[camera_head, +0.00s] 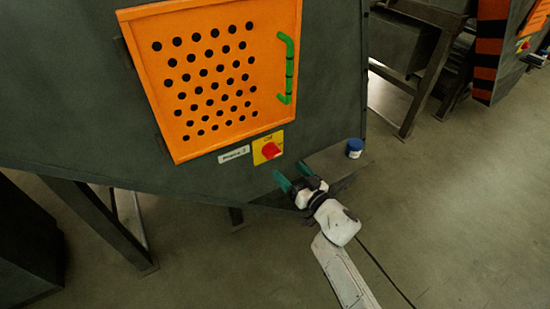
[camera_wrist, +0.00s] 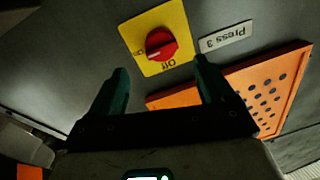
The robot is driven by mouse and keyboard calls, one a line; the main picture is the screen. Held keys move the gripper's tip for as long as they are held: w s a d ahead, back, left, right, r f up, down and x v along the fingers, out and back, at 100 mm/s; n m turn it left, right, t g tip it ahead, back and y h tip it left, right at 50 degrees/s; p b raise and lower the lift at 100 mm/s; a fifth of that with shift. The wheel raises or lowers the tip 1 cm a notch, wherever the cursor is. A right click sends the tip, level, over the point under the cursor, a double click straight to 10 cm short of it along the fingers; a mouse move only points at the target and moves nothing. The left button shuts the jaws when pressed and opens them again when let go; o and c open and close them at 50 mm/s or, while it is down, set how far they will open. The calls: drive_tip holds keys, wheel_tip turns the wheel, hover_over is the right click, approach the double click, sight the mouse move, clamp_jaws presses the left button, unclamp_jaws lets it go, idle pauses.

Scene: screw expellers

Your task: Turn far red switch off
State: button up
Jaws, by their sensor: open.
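A red rotary switch (camera_head: 271,150) sits on a yellow plate on the dark machine, below the orange door. In the wrist view the red switch (camera_wrist: 161,43) shows close up on its yellow plate (camera_wrist: 176,17), with "Off" printed beside it; its exact setting is hard to read. My gripper (camera_head: 289,168) is open and empty, its two green fingers pointing at the panel, just below and right of this switch. In the wrist view my gripper (camera_wrist: 161,65) spreads its fingers either side of the switch's line, apart from it. Another small red switch (camera_head: 525,45) is on the machine at the far upper right.
The orange perforated door (camera_head: 210,85) has a green handle (camera_head: 289,68). A blue-lidded jar (camera_head: 355,148) stands on a grey ledge (camera_head: 325,160) right of my gripper. Open floor (camera_head: 450,220) lies to the right.

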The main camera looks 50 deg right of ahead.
sight(272, 152)
drive_tip(key=b+x, duration=0.2)
drive_tip(key=x, duration=0.6)
drive_tip(key=shift+w, duration=0.35)
drive_tip(key=c, duration=1)
